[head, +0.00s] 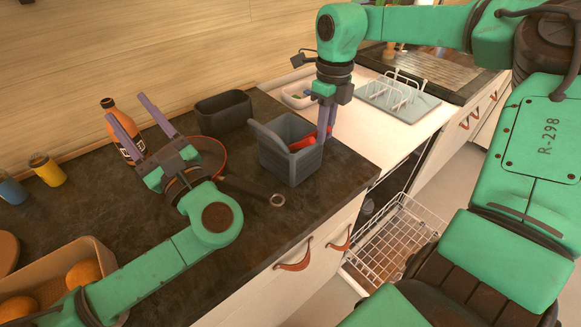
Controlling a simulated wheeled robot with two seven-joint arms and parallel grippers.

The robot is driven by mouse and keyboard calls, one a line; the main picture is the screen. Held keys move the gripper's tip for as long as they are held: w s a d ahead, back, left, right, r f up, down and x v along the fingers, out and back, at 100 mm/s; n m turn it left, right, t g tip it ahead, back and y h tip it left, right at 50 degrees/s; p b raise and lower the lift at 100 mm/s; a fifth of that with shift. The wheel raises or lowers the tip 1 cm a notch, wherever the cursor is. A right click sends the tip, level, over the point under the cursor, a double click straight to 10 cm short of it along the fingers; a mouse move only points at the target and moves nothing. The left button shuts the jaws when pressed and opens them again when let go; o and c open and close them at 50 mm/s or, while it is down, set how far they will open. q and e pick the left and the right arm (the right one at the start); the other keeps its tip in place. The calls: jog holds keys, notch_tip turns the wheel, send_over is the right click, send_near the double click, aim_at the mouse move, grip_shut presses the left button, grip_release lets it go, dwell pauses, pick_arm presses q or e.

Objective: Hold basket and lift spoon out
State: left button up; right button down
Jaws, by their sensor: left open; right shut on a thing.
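A grey square basket (288,165) stands on the dark counter near its right end. A red spoon (303,143) lies in it, with its lower part hidden by the walls. My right gripper (327,132) reaches down from above at the basket's right rim and is shut on the red spoon. Its fingers partly cover the spoon, so the exact grip is hard to see. My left gripper (127,108) is open and empty, well to the left of the basket. Its fingers point away toward the back of the counter, apart from the basket.
A red-rimmed pan (224,160) with a dark handle lies between my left gripper and the basket. A black container (223,110) stands behind. An orange bottle (122,135) is near my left fingers. A dish rack (400,95) stands right, above an open dishwasher basket (395,240).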

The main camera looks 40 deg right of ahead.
pick_arm(q)
jog(key=s+d+f+m+g+h, duration=0.1)
jog(key=s+d+f+m+h, duration=0.25)
jog(key=d+m, duration=0.3)
jog(key=s+d+f+m+g+h, duration=0.2)
jog(key=s+d+m, duration=0.2)
jog(key=d+m, duration=0.3)
jog(key=m+g+h, duration=0.2)
jog(key=m+h, duration=0.1)
jog(key=m, duration=0.9)
send_near(268, 137)
jog(key=shift+y, duration=0.25)
jog(key=w, duration=0.4)
jog(key=w+d, duration=0.1)
jog(key=w, duration=0.3)
jog(key=w+d, duration=0.1)
jog(key=w, duration=0.3)
jog(key=shift+d+f, duration=0.1)
jog(key=shift+s, duration=0.1)
grip_shut()
